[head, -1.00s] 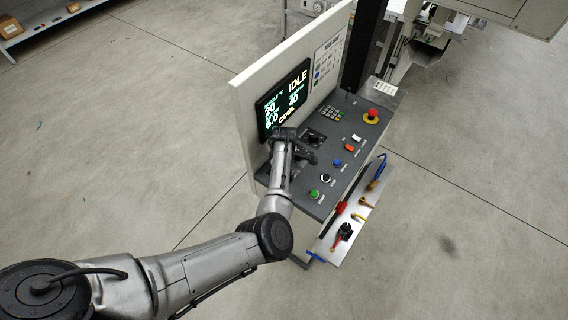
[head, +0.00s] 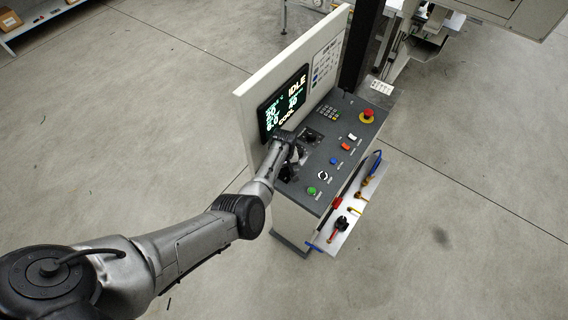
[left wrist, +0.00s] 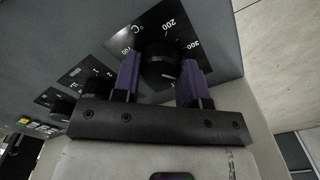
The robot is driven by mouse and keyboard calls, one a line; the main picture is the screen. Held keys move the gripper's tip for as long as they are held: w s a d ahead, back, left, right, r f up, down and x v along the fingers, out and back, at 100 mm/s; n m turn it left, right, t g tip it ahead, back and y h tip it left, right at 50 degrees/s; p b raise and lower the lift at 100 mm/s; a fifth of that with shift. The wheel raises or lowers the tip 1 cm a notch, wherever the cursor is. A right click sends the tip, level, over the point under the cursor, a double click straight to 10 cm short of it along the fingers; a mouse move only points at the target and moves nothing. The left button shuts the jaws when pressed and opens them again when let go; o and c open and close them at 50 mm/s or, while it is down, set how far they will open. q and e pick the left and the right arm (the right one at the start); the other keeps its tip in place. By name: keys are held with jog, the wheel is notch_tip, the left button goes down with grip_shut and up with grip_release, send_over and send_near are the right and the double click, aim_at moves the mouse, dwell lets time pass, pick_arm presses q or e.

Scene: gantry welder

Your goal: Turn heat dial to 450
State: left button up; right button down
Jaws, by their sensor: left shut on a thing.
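The heat dial (left wrist: 160,62) is a dark round knob on a black plate marked in °C, with 200 and 300 readable in the left wrist view. My left gripper (left wrist: 160,72) has purple finger pads, one on each side of the dial, and is shut on it. In the head view my left gripper (head: 290,168) is at the left part of the control panel (head: 325,175), and my wrist hides the dial. The dial's pointer is hard to make out. My right gripper is in neither view.
The screen (head: 284,103) behind the panel reads IDLE and COOL. A tray with tools (head: 345,225) hangs along the panel's right side.

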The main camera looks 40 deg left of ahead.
pick_arm(q)
jog(key=m+p, duration=0.1)
jog(key=m, duration=0.2)
jog(key=shift+r+m, duration=0.15)
jog(key=shift+m, duration=0.15)
jog(key=shift+m+p, duration=0.45)
jog(key=shift+m, duration=1.15)
jog(key=o, duration=0.9)
